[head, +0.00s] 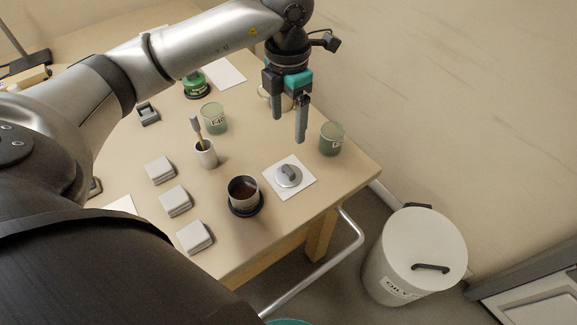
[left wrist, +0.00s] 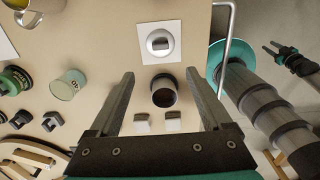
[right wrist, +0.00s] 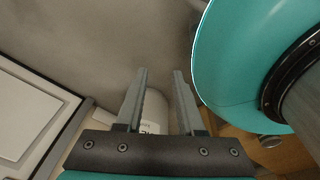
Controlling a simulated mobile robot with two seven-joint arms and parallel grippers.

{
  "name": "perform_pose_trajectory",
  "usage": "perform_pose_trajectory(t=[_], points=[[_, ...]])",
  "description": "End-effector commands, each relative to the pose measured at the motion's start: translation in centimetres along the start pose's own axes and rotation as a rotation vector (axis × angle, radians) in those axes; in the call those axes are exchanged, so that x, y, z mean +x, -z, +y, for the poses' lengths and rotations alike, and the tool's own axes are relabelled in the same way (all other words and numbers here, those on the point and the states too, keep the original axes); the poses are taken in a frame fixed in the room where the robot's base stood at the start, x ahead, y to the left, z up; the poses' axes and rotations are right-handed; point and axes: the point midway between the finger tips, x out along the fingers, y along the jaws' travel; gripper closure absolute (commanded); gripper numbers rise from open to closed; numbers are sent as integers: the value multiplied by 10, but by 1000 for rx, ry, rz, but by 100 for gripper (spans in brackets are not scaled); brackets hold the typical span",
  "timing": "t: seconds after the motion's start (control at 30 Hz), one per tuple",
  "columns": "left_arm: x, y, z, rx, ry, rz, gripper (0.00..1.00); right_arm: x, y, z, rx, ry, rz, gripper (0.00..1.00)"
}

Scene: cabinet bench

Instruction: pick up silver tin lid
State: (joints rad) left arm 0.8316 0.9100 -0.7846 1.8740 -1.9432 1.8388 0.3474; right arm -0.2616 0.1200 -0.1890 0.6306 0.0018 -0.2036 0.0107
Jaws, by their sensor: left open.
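The silver tin lid (head: 288,175) is a round disc with a dark grey raised grip. It lies flat on a white square sheet (head: 300,190) near the table's right edge. It also shows in the left wrist view (left wrist: 160,43), ahead of the fingertips. My left gripper (head: 289,120) points down above the table, over the far side of the lid and apart from it. It is open and empty, as the left wrist view shows (left wrist: 160,73). My right gripper (right wrist: 160,72) has its fingers apart with nothing between them, away from the tabletop.
A tin with dark brown contents (head: 243,188) stands left of the lid. A green glass jar (head: 331,139) stands behind right; another jar (head: 214,118) and a cup with a brush (head: 206,155) stand left. Grey blocks (head: 175,200) line the front. A white bin (head: 415,250) stands right.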

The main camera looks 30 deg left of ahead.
Motion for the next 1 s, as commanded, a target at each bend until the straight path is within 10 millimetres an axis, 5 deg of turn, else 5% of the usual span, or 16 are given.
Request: perform_pose_trajectory(t=[0.17, 0.5, 1.0], points=[[18, 0, -1, 0, 3, 1, 18, 8, 5, 8, -1, -10, 11, 63], [87, 1, -1, 0, 2, 3, 18, 26, 15, 15, 4, -21, 33, 63], [126, 0, -1, 0, 1, 0, 18, 32, 38, 18, 7, -28, 53, 63]])
